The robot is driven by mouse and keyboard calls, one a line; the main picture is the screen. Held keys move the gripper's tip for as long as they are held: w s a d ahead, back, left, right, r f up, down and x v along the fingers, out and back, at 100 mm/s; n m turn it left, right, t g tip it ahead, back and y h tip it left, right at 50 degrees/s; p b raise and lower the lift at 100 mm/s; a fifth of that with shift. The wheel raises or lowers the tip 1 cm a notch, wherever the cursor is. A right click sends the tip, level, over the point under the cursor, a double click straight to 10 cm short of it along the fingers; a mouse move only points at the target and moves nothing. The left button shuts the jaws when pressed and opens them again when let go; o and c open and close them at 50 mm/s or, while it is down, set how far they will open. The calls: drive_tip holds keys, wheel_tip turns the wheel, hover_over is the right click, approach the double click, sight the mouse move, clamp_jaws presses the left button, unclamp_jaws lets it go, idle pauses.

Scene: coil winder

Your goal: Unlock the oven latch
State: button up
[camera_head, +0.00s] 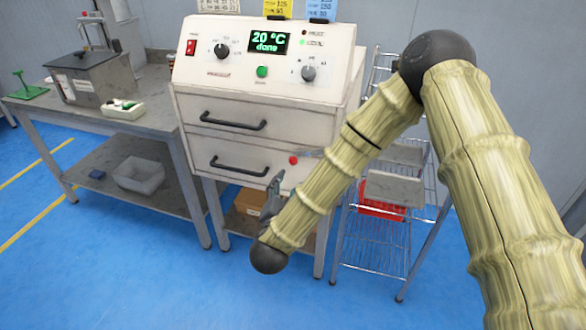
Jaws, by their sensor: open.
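The oven (230,105) is a cream cabinet with a control panel on top and two drawer fronts with black handles. Its green display (268,43) reads "20 °C done". A red round knob (293,160), which looks like the latch, sits at the right of the lower drawer front. A thin grey piece runs from it to the right and passes partly behind my arm. My gripper (272,193) is open, below and left of the red knob and apart from it in the picture. Its fingers are small and partly hidden by my arm.
A grey table (150,120) at the left holds a dark-lidded box (95,75) and a small white tray (122,108). A wire rack (375,250) with a red bin (382,205) stands right of the oven. Blue floor in front is clear.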

sight(292, 164)
drive_tip(key=w, duration=0.3)
drive_tip(key=w+d, duration=0.1)
drive_tip(key=w, duration=0.6)
drive_tip(key=shift+w+d+r, duration=0.35)
drive_tip(key=shift+w+d, duration=0.05)
